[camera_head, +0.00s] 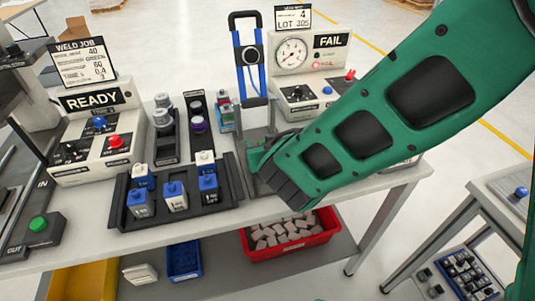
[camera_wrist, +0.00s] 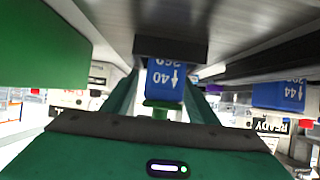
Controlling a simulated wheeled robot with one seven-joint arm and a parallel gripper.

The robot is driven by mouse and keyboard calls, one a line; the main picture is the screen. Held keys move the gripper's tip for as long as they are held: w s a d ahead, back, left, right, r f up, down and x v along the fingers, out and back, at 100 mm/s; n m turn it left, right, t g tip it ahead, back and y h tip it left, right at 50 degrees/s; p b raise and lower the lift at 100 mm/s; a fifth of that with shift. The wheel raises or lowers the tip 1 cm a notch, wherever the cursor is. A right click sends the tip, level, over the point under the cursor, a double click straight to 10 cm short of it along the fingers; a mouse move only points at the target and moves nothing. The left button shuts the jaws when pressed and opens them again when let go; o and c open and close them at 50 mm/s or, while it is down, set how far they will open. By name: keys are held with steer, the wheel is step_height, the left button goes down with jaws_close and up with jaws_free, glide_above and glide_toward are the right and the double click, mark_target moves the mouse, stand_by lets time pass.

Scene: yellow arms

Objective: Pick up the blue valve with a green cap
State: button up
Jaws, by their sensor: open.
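In the wrist view, which looks upside down, a blue valve (camera_wrist: 165,82) marked 40 sits at a dark holder. Its green cap (camera_wrist: 160,105) points down in the picture, towards my gripper. My gripper (camera_wrist: 163,92) is open, with a green finger on each side of the valve. I cannot tell whether the fingers touch it. In the head view my gripper (camera_head: 262,158) is low over the right part of the bench, right of the black tray. My arm hides most of that spot, and I cannot make out the green-capped valve there.
A black tray (camera_head: 168,217) holds several blue-and-white valves (camera_head: 175,196). Another blue valve (camera_wrist: 280,95) marked 44 is at the right of the wrist view. The READY panel (camera_head: 92,140) and the FAIL gauge box (camera_head: 310,85) stand on the bench. A red bin (camera_head: 290,251) is below.

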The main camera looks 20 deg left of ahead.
steer(key=c, duration=1.2)
steer(key=shift+o, duration=0.2)
